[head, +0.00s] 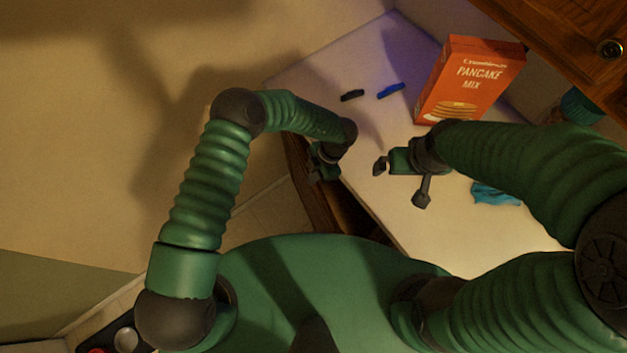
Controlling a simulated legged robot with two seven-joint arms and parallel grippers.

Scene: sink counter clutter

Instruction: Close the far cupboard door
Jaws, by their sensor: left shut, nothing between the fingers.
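Dark brown wood (303,178) shows below the counter's front edge, close beside my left gripper. A dark gap (350,212) lies to the right of it, under the countertop. My arm and body hide much of this front, so I cannot tell how far any door there stands open. My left gripper (319,174) is shut and empty, pointing down at the counter's left front edge. I cannot tell whether it touches the wood. My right gripper (401,182) is open and empty above the countertop, its two fingers apart.
The pale countertop (365,65) holds an orange pancake mix box (470,82), a small black item (352,95), a small blue item (391,90) and a blue cloth (494,194). A wooden cabinet with a round knob (609,48) hangs at upper right.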

